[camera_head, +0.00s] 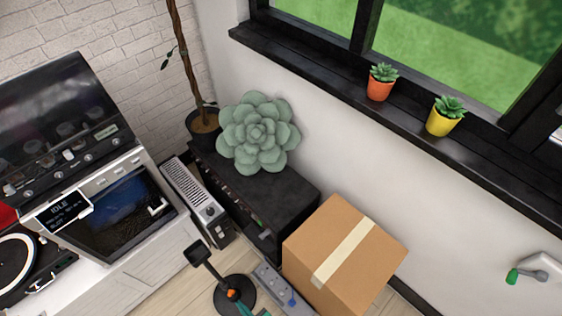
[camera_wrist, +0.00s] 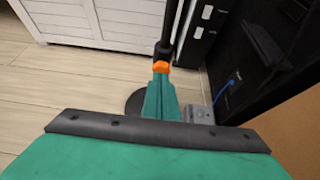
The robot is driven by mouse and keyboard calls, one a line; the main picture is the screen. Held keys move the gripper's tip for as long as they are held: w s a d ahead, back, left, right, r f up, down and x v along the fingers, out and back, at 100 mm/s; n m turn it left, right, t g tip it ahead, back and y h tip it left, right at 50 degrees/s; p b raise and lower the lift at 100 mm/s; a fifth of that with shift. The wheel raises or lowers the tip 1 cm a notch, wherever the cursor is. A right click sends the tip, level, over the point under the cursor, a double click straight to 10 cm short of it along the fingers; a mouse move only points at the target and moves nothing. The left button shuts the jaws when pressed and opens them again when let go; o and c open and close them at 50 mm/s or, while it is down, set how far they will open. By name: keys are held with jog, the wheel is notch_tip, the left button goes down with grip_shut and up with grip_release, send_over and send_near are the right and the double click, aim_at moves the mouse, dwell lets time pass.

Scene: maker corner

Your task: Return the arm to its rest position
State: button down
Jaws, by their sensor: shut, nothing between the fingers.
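My gripper (camera_wrist: 160,72) shows in the middle of the wrist view. Its teal fingers are together with nothing between them, and orange shows at the tips. The wide teal body with a dark bolted bar fills the bottom of that view. The fingers point toward a black stand with a round base (camera_wrist: 135,103), overlapping it in the picture; I cannot tell whether they touch. In the head view only small orange and teal parts show at the bottom edge, over the round base (camera_head: 222,298). The rest of my arm is out of view.
A taped cardboard box (camera_head: 352,262) stands right of the stand. A black cabinet (camera_head: 270,190) holds a large succulent (camera_head: 258,133). A white machine cabinet (camera_head: 135,262) is at left. Two small potted plants (camera_head: 380,85) stand on the windowsill. Bare floor (camera_wrist: 60,90) shows left of my gripper.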

jog(key=shift+s+d, duration=0.1)
jog(key=shift+d, duration=0.05)
jog(key=s+d+r+n+g+h, duration=0.1)
jog(key=s+d+n+h, duration=0.15)
jog(key=s+n, duration=0.4)
jog(key=s+d+r+n+t+h, duration=0.1)
jog(key=s+d+r+n+h, duration=0.15)
jog(key=d+r, duration=0.2)
jog(key=s+d+r+n+h, duration=0.1)
jog(key=d+r+n+h, duration=0.1)
jog(key=d+r+n, duration=0.3)
jog(key=w+d+r+n+t, duration=0.1)
jog(key=r+n, duration=0.3)
jog(key=r, duration=0.9)
jog(key=w+d+r+n+t+h, duration=0.1)
jog(key=d+r+n+t, duration=0.2)
jog(key=r, duration=1.1)
jog(key=w+d+r+n+t+h, duration=0.1)
jog(key=r+n, duration=0.4)
jog(key=r, duration=0.8)
jog(key=d+t, duration=0.1)
jog(key=t, duration=0.1)
jog(key=shift+r+t, duration=0.25)
jog(key=shift+t, duration=0.05)
